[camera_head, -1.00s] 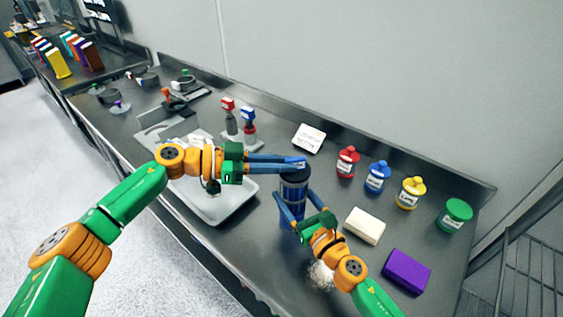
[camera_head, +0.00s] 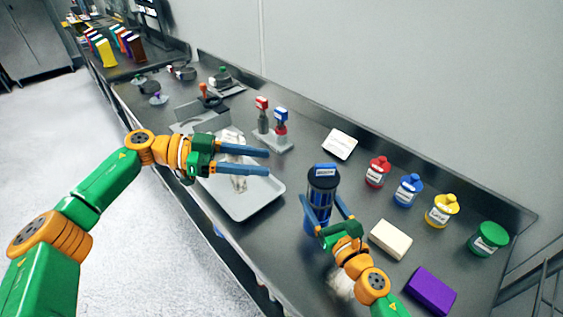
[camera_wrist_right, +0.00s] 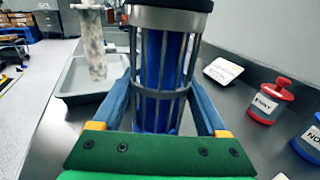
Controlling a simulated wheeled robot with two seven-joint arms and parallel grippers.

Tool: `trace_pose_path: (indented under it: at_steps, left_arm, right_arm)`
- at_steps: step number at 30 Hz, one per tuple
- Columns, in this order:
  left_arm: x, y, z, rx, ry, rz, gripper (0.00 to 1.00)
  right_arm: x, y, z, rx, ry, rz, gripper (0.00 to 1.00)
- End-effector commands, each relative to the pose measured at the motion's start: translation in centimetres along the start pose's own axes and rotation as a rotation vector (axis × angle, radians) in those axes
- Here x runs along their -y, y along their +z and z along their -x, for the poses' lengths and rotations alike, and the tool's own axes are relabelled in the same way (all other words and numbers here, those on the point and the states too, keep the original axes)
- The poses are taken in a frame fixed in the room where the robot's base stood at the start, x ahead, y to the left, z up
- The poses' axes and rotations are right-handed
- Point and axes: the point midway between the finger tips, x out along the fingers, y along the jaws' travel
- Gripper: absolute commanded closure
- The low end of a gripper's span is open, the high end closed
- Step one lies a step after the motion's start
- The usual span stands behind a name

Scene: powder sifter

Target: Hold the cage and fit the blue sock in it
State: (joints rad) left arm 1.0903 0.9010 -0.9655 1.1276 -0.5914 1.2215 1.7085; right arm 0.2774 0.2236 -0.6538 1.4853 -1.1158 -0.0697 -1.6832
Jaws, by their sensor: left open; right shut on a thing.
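The cage (camera_head: 322,190) is a dark upright cylinder with a blue label tab on its top rim. The blue sock (camera_wrist_right: 165,58) shows inside it, between the bars, in the right wrist view. My right gripper (camera_head: 327,212) is shut on the cage, one blue finger on each side. In the right wrist view the gripper (camera_wrist_right: 164,105) has its fingers on either side of the cage's lower part. My left gripper (camera_head: 269,162) is open and empty, to the left of the cage and apart from it, over the tray.
A grey tray (camera_head: 262,205) is left of the cage, with a whitish mottled cylinder (camera_wrist_right: 93,45) standing at it. Two stamps stand behind. Red (camera_head: 377,172), blue, yellow and green jars line the right back, with a cream block (camera_head: 390,239) and purple block (camera_head: 431,290) in front.

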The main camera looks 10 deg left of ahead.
Motion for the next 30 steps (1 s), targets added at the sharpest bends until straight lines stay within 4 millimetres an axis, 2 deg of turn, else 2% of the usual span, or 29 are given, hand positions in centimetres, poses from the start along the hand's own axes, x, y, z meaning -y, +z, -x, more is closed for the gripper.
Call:
trace_pose_path:
  at_steps: [13, 14, 16, 17, 25, 28, 30]
  left_arm:
    - [0.0, 0.0, 0.4, -0.001, 0.0, -0.001, 0.5]
    - [0.0, 0.0, 0.4, -0.001, 0.0, -0.001, 0.5]
    - [0.0, 0.0, 0.4, -0.001, 0.0, -0.001, 0.5]
    - [0.0, 0.0, 0.4, -0.001, 0.0, -0.001, 0.5]
    - [0.0, 0.0, 0.4, -0.001, 0.0, -0.001, 0.5]
    - [0.0, 0.0, 0.4, -0.001, 0.0, -0.001, 0.5]
    - [0.0, 0.0, 0.4, -0.001, 0.0, -0.001, 0.5]
  right_arm:
    - [0.0, 0.0, 0.0, 0.001, 0.0, 0.0, 0.87]
    - [0.0, 0.0, 0.0, 0.001, 0.0, 0.0, 0.22]
    - [0.0, 0.1, 0.0, 0.001, 0.0, 0.0, 0.03]
    - [0.0, 0.0, 0.0, 0.001, 0.0, 0.0, 0.0]
    - [0.0, 0.0, 0.5, 0.0, 0.0, 0.002, 0.0]
    - [0.1, -0.1, 2.6, -0.002, 0.001, 0.004, 0.0]
    - [0.0, -0.2, 4.8, -0.005, 0.0, 0.0, 0.0]
